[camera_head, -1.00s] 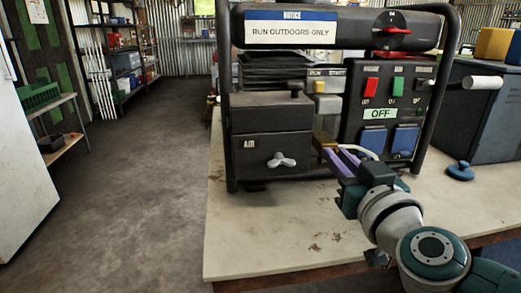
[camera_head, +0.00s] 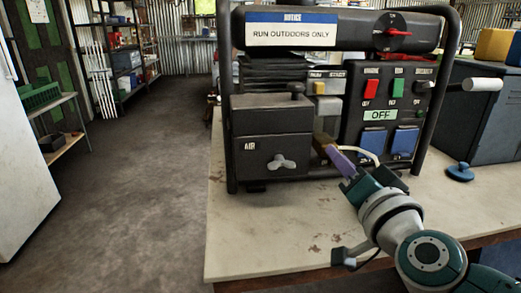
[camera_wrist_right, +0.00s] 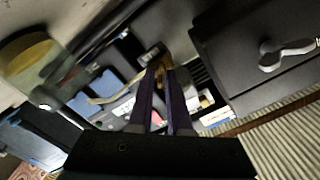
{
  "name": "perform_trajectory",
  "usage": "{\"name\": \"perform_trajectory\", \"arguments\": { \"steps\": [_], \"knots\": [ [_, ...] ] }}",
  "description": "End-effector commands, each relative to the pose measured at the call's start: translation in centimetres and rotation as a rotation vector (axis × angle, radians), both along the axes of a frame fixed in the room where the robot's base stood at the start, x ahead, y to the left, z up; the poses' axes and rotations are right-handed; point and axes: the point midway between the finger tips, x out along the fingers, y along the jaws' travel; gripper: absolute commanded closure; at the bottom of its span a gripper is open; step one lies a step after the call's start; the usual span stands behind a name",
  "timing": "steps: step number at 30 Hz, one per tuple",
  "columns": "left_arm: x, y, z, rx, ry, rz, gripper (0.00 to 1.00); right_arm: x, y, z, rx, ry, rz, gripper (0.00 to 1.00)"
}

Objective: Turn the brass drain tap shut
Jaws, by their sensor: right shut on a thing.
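The brass drain tap (camera_head: 321,142) sits low on the front of the dark generator (camera_head: 270,122), between the AIR box and the blue sockets. Only a small brass part shows; my fingers hide the rest. My right gripper (camera_head: 331,149) reaches it from the lower right, its purple fingers shut on it. In the right wrist view the fingertips (camera_wrist_right: 163,82) close around the brass piece (camera_wrist_right: 161,68). Whether the tap is fully turned cannot be told. My left gripper is in neither view.
A pale hose or cable (camera_head: 362,151) curves close beside my fingers. The AIR box's grey lever (camera_head: 281,162) is to the left. Blue sockets (camera_head: 373,140) are to the right. The worktop (camera_head: 270,235) in front is mostly bare, with a blue knob-like object (camera_head: 460,172) at right.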

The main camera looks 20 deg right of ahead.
Motion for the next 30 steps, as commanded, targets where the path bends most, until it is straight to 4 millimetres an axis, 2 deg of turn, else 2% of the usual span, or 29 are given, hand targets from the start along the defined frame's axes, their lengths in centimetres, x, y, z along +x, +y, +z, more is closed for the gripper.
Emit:
{"name": "perform_trajectory", "arguments": {
  "steps": [18,30],
  "knots": [
    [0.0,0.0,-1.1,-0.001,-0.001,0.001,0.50,0.0,-0.1,-0.3,0.559,-0.134,0.000,1.00],
    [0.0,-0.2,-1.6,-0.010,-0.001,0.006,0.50,-0.1,-0.2,-0.4,0.795,-0.191,0.000,1.00]
  ]
}}
